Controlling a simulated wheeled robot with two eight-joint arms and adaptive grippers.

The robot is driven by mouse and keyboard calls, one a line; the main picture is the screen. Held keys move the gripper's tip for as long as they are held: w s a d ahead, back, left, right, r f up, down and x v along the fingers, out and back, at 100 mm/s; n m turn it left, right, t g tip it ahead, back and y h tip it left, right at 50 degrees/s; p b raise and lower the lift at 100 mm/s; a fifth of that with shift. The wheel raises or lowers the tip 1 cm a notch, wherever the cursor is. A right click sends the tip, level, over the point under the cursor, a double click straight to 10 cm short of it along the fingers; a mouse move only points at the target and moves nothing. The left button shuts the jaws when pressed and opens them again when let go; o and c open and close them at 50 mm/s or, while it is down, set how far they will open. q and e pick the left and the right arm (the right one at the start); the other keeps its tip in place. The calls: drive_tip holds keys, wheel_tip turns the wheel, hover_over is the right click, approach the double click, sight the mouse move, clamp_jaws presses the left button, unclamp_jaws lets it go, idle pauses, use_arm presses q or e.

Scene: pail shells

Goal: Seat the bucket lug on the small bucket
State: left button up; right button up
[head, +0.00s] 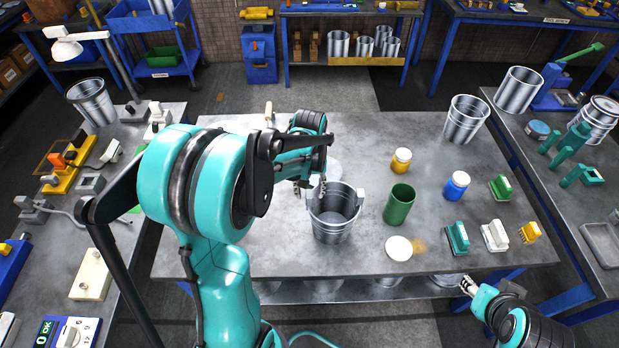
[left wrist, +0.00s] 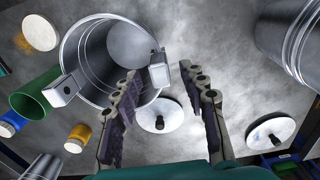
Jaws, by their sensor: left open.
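The small bucket (head: 334,224) is a ribbed grey metal pail standing upright on the table. A grey block-like lug sits at its left rim (head: 310,198) and another at its right rim (head: 361,195). In the left wrist view the bucket (left wrist: 88,50) shows one lug (left wrist: 61,91) at its lower left and another lug (left wrist: 160,73) at its right rim. My left gripper (head: 310,187) is open above the bucket's rim. In the left wrist view its fingers (left wrist: 166,88) stand apart on either side of the right-hand lug. Whether they touch it is unclear. My right gripper (head: 467,284) is by the table's front edge, too small to read.
A green cup (head: 399,206) and a white disc (head: 399,248) stand right of the bucket. Yellow (head: 401,161) and blue (head: 457,186) jars are farther right. Knobbed lids (left wrist: 160,115) lie near the bucket. A bigger pail (head: 465,120) stands back right.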

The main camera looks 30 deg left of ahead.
sight(311, 196)
use_arm(q)
wheel_tip(311, 196, up, 8)
drive_tip(key=shift+f, duration=0.15)
drive_tip(key=shift+s+d, duration=0.1)
idle(0.5)
drive_tip(key=shift+s+d+f+b, duration=0.2)
drive_tip(key=shift+d+b, duration=0.1)
drive_tip(key=shift+b, duration=0.15)
drive_tip(key=s+d+f+m+t+b, duration=0.6)
drive_tip(key=s+d+t+b, duration=0.1)
drive_tip(key=s+d+b, duration=0.1)
drive_tip(key=shift+s+d+b, duration=0.3)
drive_tip(key=shift+s+d, duration=0.6)
drive_tip(key=shift+s, duration=0.35)
